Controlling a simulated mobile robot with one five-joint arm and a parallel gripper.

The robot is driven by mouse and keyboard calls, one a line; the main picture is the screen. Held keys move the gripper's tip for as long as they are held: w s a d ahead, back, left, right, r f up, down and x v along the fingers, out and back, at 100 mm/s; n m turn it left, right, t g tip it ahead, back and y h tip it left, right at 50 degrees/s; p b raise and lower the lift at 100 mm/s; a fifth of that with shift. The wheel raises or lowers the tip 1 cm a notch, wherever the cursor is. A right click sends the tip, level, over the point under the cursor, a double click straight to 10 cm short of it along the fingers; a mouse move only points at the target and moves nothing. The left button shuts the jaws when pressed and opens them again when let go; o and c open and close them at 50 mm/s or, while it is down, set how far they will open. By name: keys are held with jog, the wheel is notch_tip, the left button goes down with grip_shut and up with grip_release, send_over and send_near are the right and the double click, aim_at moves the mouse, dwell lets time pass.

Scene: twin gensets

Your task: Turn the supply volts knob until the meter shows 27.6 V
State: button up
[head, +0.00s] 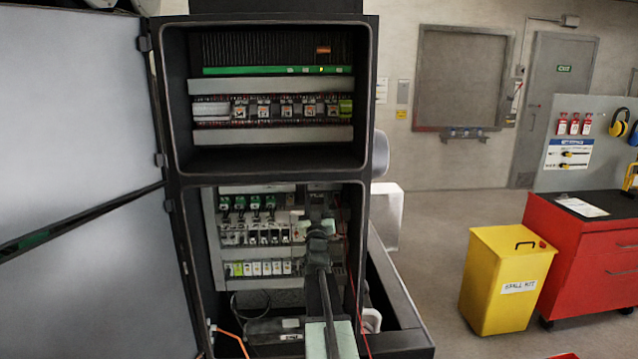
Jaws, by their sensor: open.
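The open control cabinet (372,120) stands in the middle of the head view, with an upper and a lower bay. My arm reaches up from the bottom into the lower bay. My gripper (319,207) is open at the right part of that bay, in front of the equipment. It is small and dark here, and I see nothing held in it. I cannot make out the supply volts knob or the meter; my gripper and arm cover part of the right side of the bay. No voltage reading is legible.
Rows of breakers and relays (262,236) fill the lower bay left of my arm. Loose red and orange wires hang near the bay's bottom. Open grey doors (75,110) stand at left. A yellow spill kit bin (500,285) and red tool cabinet (575,265) stand right.

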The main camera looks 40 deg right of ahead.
aim_at(318, 185)
jog(key=p+x, duration=0.2)
jog(key=x, duration=0.5)
jog(key=shift+w+d+p, duration=0.15)
jog(key=shift+w+p, duration=0.1)
jog(key=shift+p, duration=0.15)
grip_shut()
jog(key=shift+d, duration=0.2)
jog(key=shift+a, duration=0.2)
